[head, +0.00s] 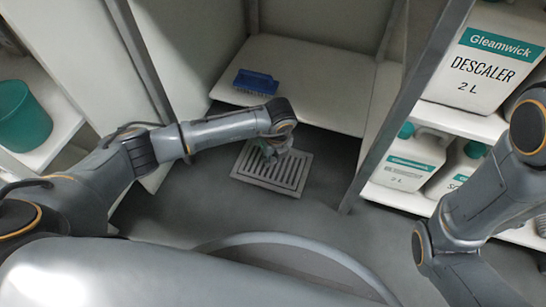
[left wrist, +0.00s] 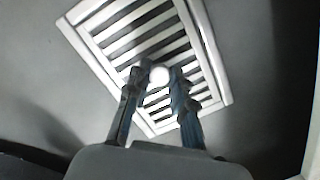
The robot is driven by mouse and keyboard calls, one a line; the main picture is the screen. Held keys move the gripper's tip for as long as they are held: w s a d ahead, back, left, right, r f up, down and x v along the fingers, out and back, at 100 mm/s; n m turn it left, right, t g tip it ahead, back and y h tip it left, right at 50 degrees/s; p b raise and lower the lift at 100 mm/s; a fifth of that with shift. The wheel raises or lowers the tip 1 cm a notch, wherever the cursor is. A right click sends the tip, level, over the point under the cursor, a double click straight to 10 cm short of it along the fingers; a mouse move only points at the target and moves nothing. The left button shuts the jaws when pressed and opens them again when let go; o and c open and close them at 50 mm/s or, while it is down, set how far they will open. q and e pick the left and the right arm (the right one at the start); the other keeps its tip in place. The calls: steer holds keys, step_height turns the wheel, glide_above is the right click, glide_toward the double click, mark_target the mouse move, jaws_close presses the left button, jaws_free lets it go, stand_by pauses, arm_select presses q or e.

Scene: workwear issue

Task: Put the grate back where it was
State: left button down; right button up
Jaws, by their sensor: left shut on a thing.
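The grate (head: 275,174) is a square grey slatted panel with a plain rim, low over the grey floor in front of the shelf bay. My left gripper (head: 271,149) reaches down over its far part and hides some of the bars. In the left wrist view the grate (left wrist: 128,22) fills the upper middle, turned at an angle. There the fingers of my left gripper (left wrist: 160,76) are closed around a small bright round spot on it, perhaps a knob. I cannot tell whether the grate rests flush or is slightly raised. My right gripper is out of view; only its arm shows.
A blue brush (head: 256,82) lies on the low shelf (head: 310,98) behind the grate. White descaler jugs (head: 484,68) stand on shelves at right, past a grey post (head: 398,110). A green bucket (head: 22,117) is at left. Open floor (head: 190,215) lies around the grate.

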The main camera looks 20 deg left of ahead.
mark_target(276, 169)
arm_select(q)
steer(key=c, duration=1.1)
jaws_free()
steer(key=shift+c, duration=0.2)
steer(key=shift+r, duration=0.1)
step_height(276, 169, up, 12)
steer(key=s+d+p, duration=0.1)
steer(key=p, duration=0.8)
steer(key=shift+s+d+p, duration=0.15)
steer(key=shift+p, duration=0.2)
